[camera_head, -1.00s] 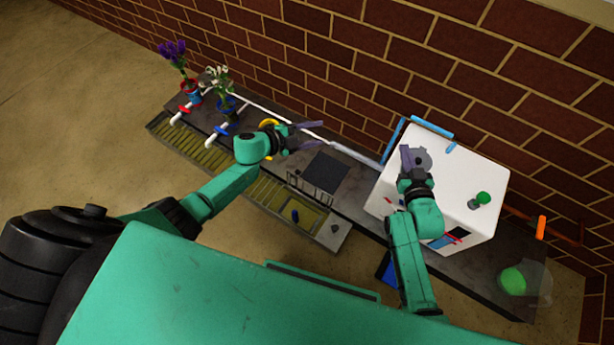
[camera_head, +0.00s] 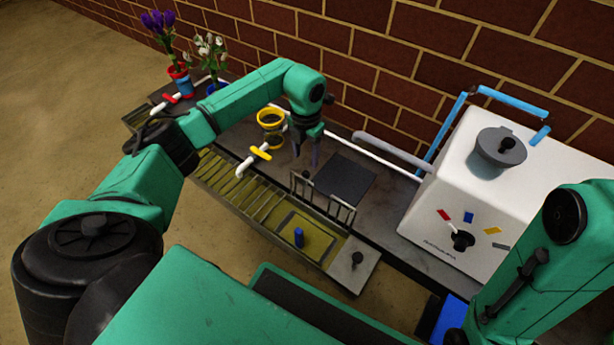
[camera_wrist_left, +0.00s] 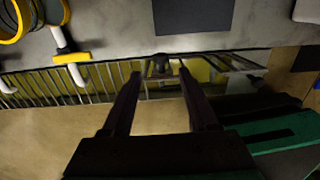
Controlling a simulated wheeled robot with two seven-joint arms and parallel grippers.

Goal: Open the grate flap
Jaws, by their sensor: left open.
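The barred grate (camera_head: 243,192) runs along the bench's front edge. At its right end is a yellowish opening (camera_head: 288,232) with a small blue piece (camera_head: 298,238) in it. A thin barred frame, apparently the grate flap (camera_head: 341,210), stands raised at the opening's back edge; the wrist view shows it slanting (camera_wrist_left: 228,62). My left gripper (camera_head: 307,158) is open and empty, pointing down above the bench behind the flap. In the left wrist view its fingertips (camera_wrist_left: 160,73) frame a small dark knob (camera_wrist_left: 160,64); contact cannot be told. My right gripper is out of view.
A dark square plate (camera_head: 345,177) lies behind the flap. A yellow ring holder (camera_head: 271,118) and yellow-handled tap (camera_head: 260,153) are left of the gripper. Flower pots (camera_head: 181,83) stand farther left. A white box (camera_head: 460,205) with a grey lidded pot (camera_head: 499,150) is at right.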

